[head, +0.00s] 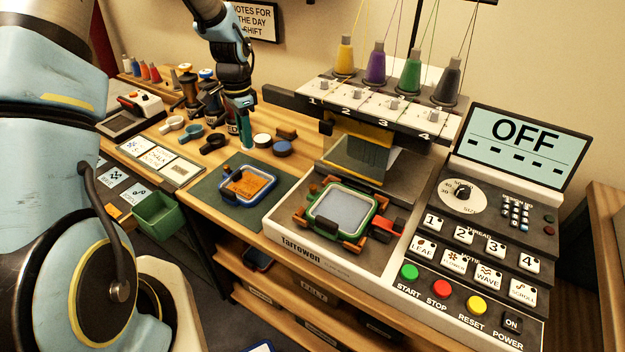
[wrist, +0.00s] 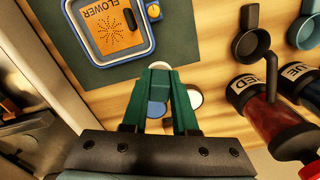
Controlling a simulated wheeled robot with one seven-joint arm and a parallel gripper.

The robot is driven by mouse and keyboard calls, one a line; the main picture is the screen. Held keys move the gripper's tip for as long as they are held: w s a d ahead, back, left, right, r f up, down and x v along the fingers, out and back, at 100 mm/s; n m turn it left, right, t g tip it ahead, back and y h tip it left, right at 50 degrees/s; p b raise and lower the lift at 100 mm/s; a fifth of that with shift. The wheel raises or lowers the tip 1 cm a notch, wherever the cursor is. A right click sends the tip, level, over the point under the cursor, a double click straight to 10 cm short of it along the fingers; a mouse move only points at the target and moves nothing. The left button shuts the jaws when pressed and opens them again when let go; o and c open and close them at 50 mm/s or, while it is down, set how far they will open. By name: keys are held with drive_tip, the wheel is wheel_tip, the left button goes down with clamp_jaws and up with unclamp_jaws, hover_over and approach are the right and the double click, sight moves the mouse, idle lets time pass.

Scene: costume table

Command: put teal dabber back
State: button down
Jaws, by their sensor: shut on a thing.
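My gripper (head: 246,122) is above the wooden table, behind the framed orange patch. It is shut on the teal dabber (head: 246,135), which points down below the fingers with a pale lower end. In the wrist view my gripper's green fingers (wrist: 160,75) are close together. I cannot tell whether the dabber's lower end touches the table.
The blue-framed orange patch (head: 247,186) lies on a dark green mat (head: 215,190). A white disc (head: 262,140) and a blue disc (head: 282,148) are right of the gripper. The embroidery machine (head: 330,240) is right.

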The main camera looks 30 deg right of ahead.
drive_tip(key=s+d+r+m+b, duration=0.1)
drive_tip(key=s+d+r+m, duration=0.1)
drive_tip(key=d+m, duration=0.5)
drive_tip(key=s+d+r+m, duration=0.3)
drive_tip(key=d+m, duration=0.3)
drive_tip(key=shift+m, duration=0.4)
drive_tip(key=f, duration=0.2)
drive_tip(key=f+p, duration=0.1)
drive_tip(key=f, duration=0.1)
drive_tip(key=d+f, duration=0.1)
drive_tip(key=f, duration=0.1)
drive_tip(key=shift+s+p, duration=0.2)
drive_tip(key=shift+p, duration=0.2)
drive_tip(key=shift+a+f+p, duration=0.1)
drive_tip(key=shift+f+p, duration=0.5)
drive_tip(key=shift+f, duration=1.6)
drive_tip(key=shift+f, duration=0.15)
drive_tip(key=c, duration=0.7)
unclamp_jaws()
wheel_tip(320, 180, up, 12)
drive_tip(key=b, duration=0.3)
drive_tip(key=shift+r+b, duration=0.2)
drive_tip(key=shift+b, duration=0.15)
